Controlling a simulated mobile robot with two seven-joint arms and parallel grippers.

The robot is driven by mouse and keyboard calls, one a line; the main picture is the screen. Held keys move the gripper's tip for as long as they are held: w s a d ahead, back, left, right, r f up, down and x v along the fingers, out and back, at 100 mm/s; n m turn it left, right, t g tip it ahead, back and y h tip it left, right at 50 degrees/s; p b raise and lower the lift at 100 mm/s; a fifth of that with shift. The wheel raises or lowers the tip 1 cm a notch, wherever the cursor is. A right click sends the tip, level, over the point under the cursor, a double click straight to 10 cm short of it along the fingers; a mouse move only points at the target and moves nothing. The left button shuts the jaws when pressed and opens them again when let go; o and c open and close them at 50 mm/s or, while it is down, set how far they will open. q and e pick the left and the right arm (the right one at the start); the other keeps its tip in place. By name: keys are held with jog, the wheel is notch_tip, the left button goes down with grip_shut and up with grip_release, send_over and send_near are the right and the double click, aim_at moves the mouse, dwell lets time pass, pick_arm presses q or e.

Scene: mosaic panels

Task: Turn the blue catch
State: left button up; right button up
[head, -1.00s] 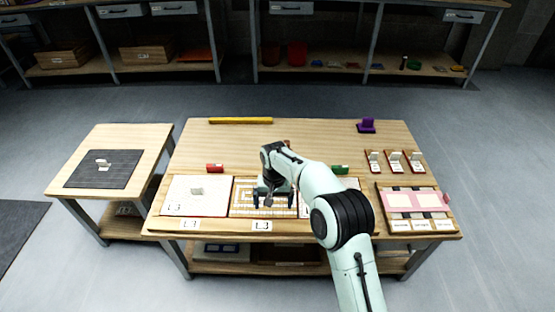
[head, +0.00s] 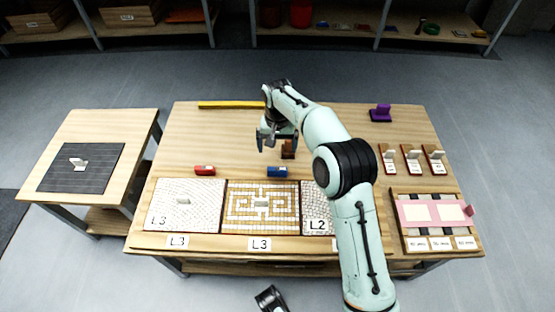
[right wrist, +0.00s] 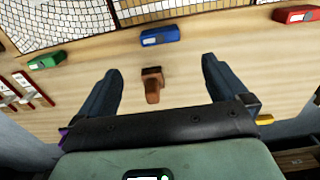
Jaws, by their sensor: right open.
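The blue catch (head: 278,171) is a small block at the back edge of the middle mosaic panel (head: 233,226), which has a maze-like pattern. In the right wrist view the blue catch (right wrist: 160,36) lies past my fingertips, clear of both fingers. My right gripper (head: 278,145) is open and empty above the table, on the back side of the blue catch. Its two dark fingers (right wrist: 161,66) stand wide apart in the right wrist view.
A brown block (right wrist: 152,86) shows between my fingers, apparently on the table below. A red catch (head: 205,170) sits left of the blue one; a green catch (right wrist: 45,60) shows in the wrist view. A yellow bar (head: 225,105) lies behind. The table's back middle is mostly clear.

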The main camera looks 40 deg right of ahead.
aim_at(277, 169)
notch_tip(277, 169, down, 9)
jog(key=shift+s+f+b, duration=0.1)
jog(key=shift+b, duration=1.1)
pick_arm(q)
jog(key=shift+y, duration=0.3)
jog(key=shift+w+a+f+b, duration=0.15)
jog(key=shift+a+f, duration=0.2)
jog(key=shift+f, duration=0.45)
jog(key=shift+s+a+f+b, duration=0.15)
jog(key=shift+a+f, duration=0.2)
jog(key=shift+f, duration=0.4)
jog(key=shift+w+a+f+b, duration=0.15)
jog(key=shift+a+f, duration=0.2)
jog(key=shift+f, duration=0.45)
pick_arm(e)
jog(key=shift+f, duration=2)
jog(key=c, duration=0.9)
